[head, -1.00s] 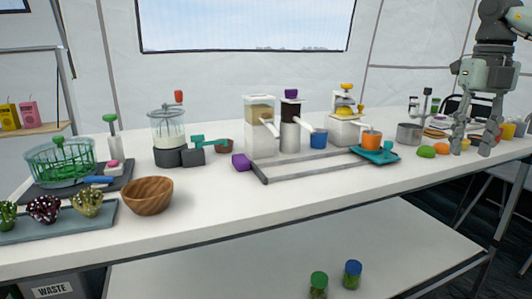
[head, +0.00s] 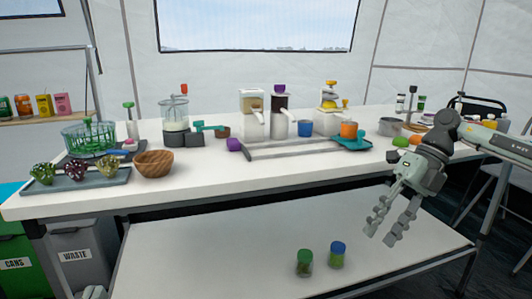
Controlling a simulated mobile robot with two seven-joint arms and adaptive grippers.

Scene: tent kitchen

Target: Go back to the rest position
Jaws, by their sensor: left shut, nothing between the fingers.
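My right gripper (head: 381,234) hangs in front of the table's right part, fingers pointing down and apart, with nothing between them. Its arm comes in from the right edge. Only a small grey tip of my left gripper (head: 93,292) shows at the bottom left edge, shut and empty, in front of the waste bin. The rest of it is out of the picture. Both grippers look clear of the objects on the table.
Two jars (head: 305,262) stand on the lower shelf (head: 200,255). A waste bin (head: 80,252) and a green cans bin (head: 15,250) are at the left.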

